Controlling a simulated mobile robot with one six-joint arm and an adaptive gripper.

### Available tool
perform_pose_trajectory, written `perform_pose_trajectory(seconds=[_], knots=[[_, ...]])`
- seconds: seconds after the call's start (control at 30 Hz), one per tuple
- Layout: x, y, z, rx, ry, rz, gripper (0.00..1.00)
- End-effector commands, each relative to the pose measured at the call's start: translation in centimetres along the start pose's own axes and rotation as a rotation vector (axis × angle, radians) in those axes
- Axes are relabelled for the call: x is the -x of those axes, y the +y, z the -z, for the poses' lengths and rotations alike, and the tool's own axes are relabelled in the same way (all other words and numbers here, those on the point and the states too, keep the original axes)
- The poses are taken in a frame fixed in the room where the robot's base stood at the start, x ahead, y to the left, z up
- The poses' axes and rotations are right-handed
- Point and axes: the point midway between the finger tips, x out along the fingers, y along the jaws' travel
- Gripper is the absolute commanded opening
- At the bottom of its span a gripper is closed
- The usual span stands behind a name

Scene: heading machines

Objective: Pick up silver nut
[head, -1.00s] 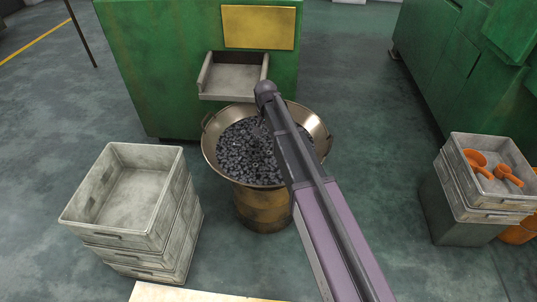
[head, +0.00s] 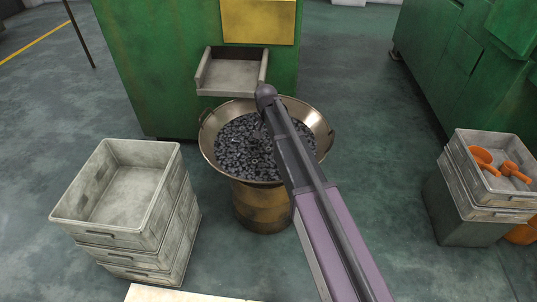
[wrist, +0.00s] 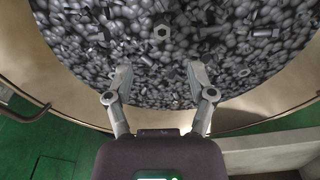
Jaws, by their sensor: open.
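A silver hex nut (wrist: 161,32) lies on top of a heap of grey bolts and nuts (wrist: 215,50) in the wrist view, near the upper middle. The heap fills a wide metal pan (head: 318,121) in the head view. My gripper (wrist: 160,80) is open and empty above the heap, its two fingers spread apart. The nut shows beyond the fingertips, roughly centred between them. In the head view my arm covers part of the pan, and the fingers cannot be made out clearly.
A green machine (head: 150,70) with a chute tray (head: 232,76) stands behind the pan. Stacked grey crates (head: 120,235) stand at left. Crates holding orange scoops (head: 484,157) stand at right, near another green machine (head: 450,60). Open floor lies between.

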Motion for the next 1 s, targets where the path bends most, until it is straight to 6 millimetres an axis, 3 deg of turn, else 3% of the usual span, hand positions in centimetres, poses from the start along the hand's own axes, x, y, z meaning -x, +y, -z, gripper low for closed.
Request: perform_pose_trajectory(seconds=[0.4,1.0], knots=[[-3.2,0.0,0.0,0.000,0.000,0.000,0.71],[-3.6,-0.1,0.0,0.001,0.000,0.000,0.71]])
